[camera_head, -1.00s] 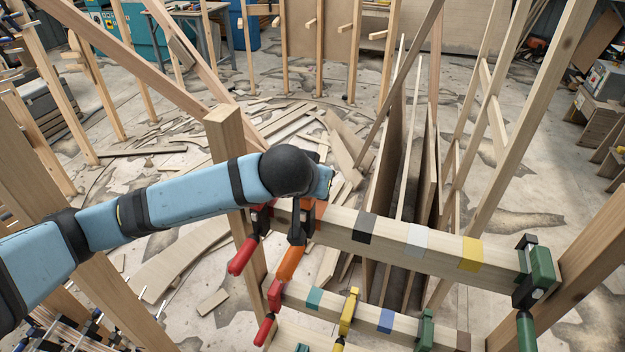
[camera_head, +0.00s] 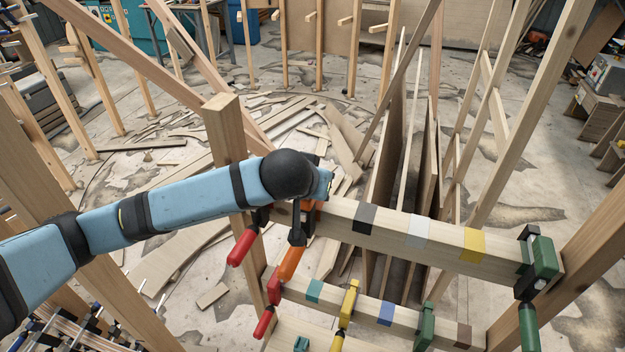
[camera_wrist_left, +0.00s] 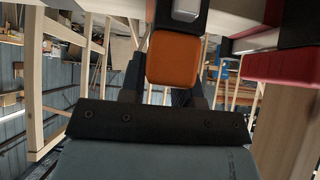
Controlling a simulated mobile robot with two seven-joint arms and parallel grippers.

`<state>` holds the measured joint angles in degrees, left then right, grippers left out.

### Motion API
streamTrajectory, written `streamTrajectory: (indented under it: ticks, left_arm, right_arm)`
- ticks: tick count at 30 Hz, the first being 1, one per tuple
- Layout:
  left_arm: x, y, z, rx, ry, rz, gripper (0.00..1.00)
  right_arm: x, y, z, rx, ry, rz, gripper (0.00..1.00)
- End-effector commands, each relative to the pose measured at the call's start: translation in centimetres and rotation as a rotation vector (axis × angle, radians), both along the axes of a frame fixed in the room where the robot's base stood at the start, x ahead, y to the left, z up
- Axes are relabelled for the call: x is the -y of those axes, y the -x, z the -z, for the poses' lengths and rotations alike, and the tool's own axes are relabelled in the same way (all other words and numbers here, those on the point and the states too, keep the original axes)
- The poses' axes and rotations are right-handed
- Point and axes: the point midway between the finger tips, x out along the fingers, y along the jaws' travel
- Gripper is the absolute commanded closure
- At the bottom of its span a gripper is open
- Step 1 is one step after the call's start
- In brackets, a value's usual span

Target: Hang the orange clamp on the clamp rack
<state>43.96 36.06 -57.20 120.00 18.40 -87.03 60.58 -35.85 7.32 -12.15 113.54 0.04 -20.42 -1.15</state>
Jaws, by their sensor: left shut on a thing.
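The orange clamp (camera_head: 291,263) is at the left end of the upper rail of the clamp rack (camera_head: 390,236), right beside a red clamp (camera_head: 241,248). Its handle hangs down in front of the rail. My left gripper (camera_head: 298,215) is shut on the orange clamp, mostly hidden behind my dark wrist in the head view. In the left wrist view the clamp's orange block (camera_wrist_left: 173,60) sits between the fingers (camera_wrist_left: 165,85), close under pale wood. I cannot tell whether the clamp touches the rail. My right gripper is not in view.
A green clamp (camera_head: 545,262) sits at the upper rail's right end. Black, pale and yellow bands mark bare rail between. The lower rail carries a red clamp (camera_head: 272,288), a yellow clamp (camera_head: 348,304) and a green clamp (camera_head: 425,325). A wooden post (camera_head: 228,135) stands behind my forearm.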

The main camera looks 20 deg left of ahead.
Motion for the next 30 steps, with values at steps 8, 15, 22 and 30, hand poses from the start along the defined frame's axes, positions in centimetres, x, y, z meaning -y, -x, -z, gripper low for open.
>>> streamTrajectory:
  ticks: [8, 15, 22, 30]
  left_arm:
    - [0.0, 0.0, -0.1, 0.003, 0.002, 0.000, 1.00]
    - [0.0, 0.0, 0.3, 0.001, 0.001, 0.000, 1.00]
    - [0.0, 0.0, 0.9, 0.002, 0.002, -0.001, 1.00]
    - [0.0, 0.0, 1.0, 0.002, 0.001, 0.000, 0.59]
  right_arm:
    - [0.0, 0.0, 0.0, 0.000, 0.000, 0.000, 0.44]
    - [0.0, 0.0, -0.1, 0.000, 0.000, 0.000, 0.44]
    - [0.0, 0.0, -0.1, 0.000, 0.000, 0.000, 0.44]
    - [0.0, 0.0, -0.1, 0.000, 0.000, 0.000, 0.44]
